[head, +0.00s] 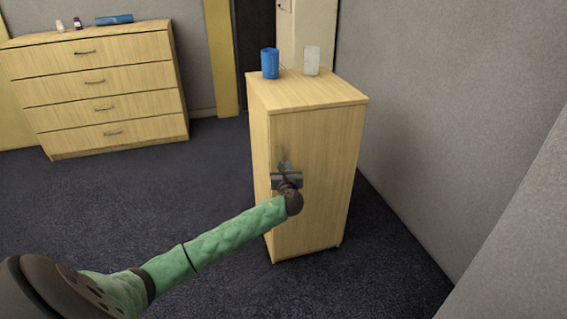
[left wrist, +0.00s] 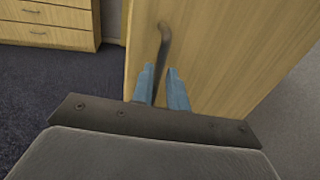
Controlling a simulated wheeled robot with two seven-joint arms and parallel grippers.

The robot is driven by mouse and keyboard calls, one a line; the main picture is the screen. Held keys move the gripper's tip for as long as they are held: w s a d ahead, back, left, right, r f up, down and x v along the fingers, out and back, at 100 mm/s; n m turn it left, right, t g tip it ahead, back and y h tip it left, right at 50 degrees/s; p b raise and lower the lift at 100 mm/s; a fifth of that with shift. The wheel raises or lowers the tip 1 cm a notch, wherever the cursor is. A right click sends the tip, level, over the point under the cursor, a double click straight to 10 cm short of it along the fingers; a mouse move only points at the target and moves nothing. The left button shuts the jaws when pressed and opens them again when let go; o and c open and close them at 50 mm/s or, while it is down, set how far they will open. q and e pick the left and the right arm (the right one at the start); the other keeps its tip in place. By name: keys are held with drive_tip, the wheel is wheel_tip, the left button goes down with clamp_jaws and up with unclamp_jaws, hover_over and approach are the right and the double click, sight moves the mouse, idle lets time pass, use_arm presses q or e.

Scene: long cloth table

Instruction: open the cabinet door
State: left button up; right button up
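The light wooden cabinet (head: 318,150) stands upright near the grey wall, its door (head: 325,215) facing me and looking closed. My left gripper (head: 286,168) is at the upper left part of the door, in front of the handle. In the left wrist view, the dark curved handle (left wrist: 164,42) runs down between the two blue fingers of my left gripper (left wrist: 161,72). The fingers stand apart, one on each side of it, with what looks like a narrow gap. The handle's lower end is hidden behind the gripper. My right gripper is not in view.
A blue cup (head: 270,63) and a whitish cup (head: 312,61) stand on the cabinet top. A wooden drawer chest (head: 95,90) stands at the back left. The wall (head: 455,110) is close on the right. Dark carpet (head: 120,200) is clear at the left.

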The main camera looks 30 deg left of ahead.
sight(283, 161)
use_arm(q)
drive_tip(key=shift+x, duration=1.95)
clamp_jaws()
drive_tip(key=shift+d, duration=0.1)
